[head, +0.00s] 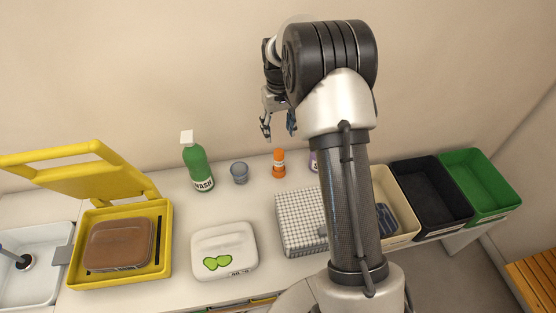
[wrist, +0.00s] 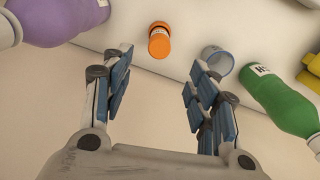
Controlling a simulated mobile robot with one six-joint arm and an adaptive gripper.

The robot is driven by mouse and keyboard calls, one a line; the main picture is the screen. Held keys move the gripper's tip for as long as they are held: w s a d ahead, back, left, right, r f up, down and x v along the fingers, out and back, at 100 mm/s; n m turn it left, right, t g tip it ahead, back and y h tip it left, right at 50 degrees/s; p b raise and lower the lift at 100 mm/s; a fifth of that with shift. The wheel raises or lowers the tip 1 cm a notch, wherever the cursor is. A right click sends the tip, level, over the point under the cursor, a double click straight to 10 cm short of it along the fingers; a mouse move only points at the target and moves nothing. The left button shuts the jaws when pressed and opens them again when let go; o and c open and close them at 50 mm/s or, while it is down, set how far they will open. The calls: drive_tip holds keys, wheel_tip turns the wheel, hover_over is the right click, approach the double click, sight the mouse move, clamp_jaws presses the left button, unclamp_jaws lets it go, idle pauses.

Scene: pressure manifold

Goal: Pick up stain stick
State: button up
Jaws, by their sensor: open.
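A short orange cylinder with a pale label, which looks like the stain stick (head: 278,163), stands upright on the counter near the wall. My gripper (head: 278,128) is open and empty, above and behind it in the head view. In the wrist view the stain stick (wrist: 159,44) appears between and just beyond the open fingertips of my gripper (wrist: 160,62), with nothing touching it. Its label text is too small to read.
A blue-grey cup (head: 239,172) and a green wash bottle (head: 197,166) stand to the left. A purple bottle (head: 313,161) stands close on the right, partly hidden by my arm. A checkered box (head: 301,219) and white container (head: 224,252) lie in front.

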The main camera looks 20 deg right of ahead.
sight(279, 160)
wheel_tip(279, 160, down, 15)
drive_tip(key=b, duration=0.4)
drive_tip(key=shift+f, duration=0.2)
drive_tip(key=shift+r, duration=0.1)
drive_tip(key=shift+c, duration=0.6)
drive_tip(key=c, duration=1.1)
